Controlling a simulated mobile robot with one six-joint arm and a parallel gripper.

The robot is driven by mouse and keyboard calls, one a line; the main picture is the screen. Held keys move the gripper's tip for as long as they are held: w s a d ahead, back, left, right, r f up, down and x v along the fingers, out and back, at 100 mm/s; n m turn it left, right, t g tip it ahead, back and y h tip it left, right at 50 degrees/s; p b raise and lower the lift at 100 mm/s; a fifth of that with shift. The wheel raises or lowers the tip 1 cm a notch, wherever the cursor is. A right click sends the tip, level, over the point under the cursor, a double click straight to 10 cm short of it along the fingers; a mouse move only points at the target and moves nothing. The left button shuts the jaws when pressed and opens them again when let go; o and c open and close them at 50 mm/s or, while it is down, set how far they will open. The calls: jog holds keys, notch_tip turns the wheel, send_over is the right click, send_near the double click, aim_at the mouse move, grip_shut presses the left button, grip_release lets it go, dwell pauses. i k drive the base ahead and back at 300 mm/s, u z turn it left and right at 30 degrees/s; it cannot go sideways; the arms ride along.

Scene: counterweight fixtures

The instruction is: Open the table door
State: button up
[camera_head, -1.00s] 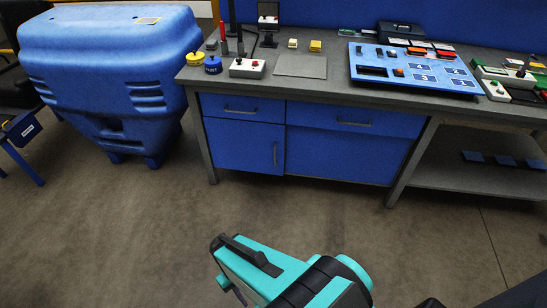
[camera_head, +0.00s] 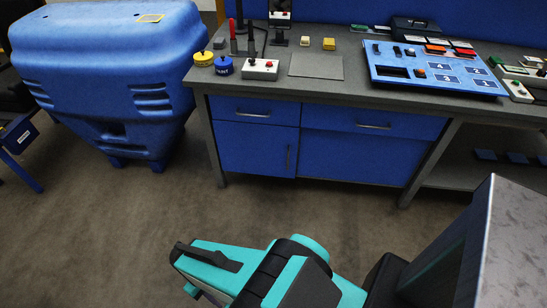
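The table door (camera_head: 250,150) is a blue panel at the lower left of the grey-topped workbench (camera_head: 315,91). It looks shut, flush with the front. Its dark vertical handle (camera_head: 288,158) is near the door's right edge. My gripper (camera_head: 186,268), at the end of the teal and black arm, is low in the picture, in front of the bench and well apart from the door. Whether its fingers are open or shut does not show clearly. Nothing is seen held in it.
Blue drawers (camera_head: 252,108) with horizontal handles sit above. A large blue plastic container (camera_head: 110,80) stands to the left. The bench top holds a blue numbered panel (camera_head: 435,70) and a red-button box (camera_head: 261,70). The floor (camera_head: 180,225) before the door is clear.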

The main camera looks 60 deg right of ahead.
aim_at(265, 149)
jog(key=u, duration=0.05)
jog(key=i, duration=0.8)
jog(key=z, duration=0.75)
jog(key=i, duration=0.55)
jog(key=z, duration=0.25)
